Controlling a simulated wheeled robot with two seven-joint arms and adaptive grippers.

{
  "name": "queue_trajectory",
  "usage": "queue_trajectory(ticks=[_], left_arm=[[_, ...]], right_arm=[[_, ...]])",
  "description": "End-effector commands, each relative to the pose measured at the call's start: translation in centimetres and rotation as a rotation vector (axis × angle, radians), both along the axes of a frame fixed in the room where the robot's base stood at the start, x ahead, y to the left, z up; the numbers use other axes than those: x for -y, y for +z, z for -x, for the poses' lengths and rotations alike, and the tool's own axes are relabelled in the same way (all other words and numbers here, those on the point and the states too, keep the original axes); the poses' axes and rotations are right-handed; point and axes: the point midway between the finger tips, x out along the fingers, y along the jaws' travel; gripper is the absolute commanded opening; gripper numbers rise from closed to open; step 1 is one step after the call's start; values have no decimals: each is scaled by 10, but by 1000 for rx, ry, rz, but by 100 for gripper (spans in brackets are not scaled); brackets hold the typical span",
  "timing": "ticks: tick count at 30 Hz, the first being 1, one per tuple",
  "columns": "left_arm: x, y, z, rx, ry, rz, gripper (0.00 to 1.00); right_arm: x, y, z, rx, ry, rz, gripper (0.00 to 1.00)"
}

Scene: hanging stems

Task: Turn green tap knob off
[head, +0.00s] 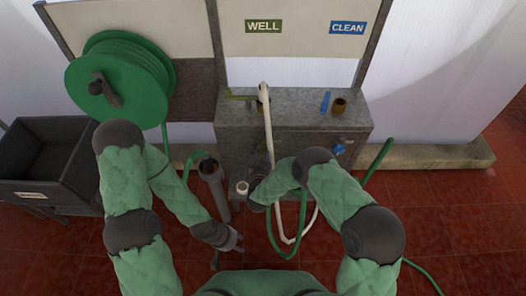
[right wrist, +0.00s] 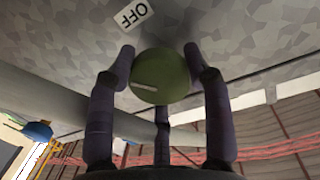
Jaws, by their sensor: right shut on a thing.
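The round green tap knob (right wrist: 162,72) is in the middle of the right wrist view, on a mottled grey metal panel. A pale line on its face lies nearly level, pointing left. An OFF label (right wrist: 132,14) is on the panel, above and left of the knob. My right gripper (right wrist: 158,58) has its dark fingers around the knob, closed on it. In the head view my right gripper (head: 257,190) is at the front of the metal cabinet, and the knob is hidden there. My left gripper (head: 228,252) hangs low over the red floor, fingers apart and empty.
The metal cabinet (head: 300,104) carries WELL (head: 263,26) and CLEAN (head: 347,28) signs behind it. A blue knob (head: 339,149) is at its right front. A green hose reel (head: 118,75) and dark bin (head: 48,160) stand left. Hoses hang near my right arm.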

Motion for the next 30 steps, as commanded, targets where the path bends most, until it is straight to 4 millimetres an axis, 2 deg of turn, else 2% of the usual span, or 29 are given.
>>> queue_trajectory(ticks=[1,18,30], left_arm=[[0,-3,0,0,0,0,40],[0,-26,0,0,0,0,40],[0,-36,0,0,0,0,40]], right_arm=[[0,7,-4,19,-1,-48,18],[3,9,-6,23,-2,-559,18],[4,10,-6,25,-3,-754,18]])
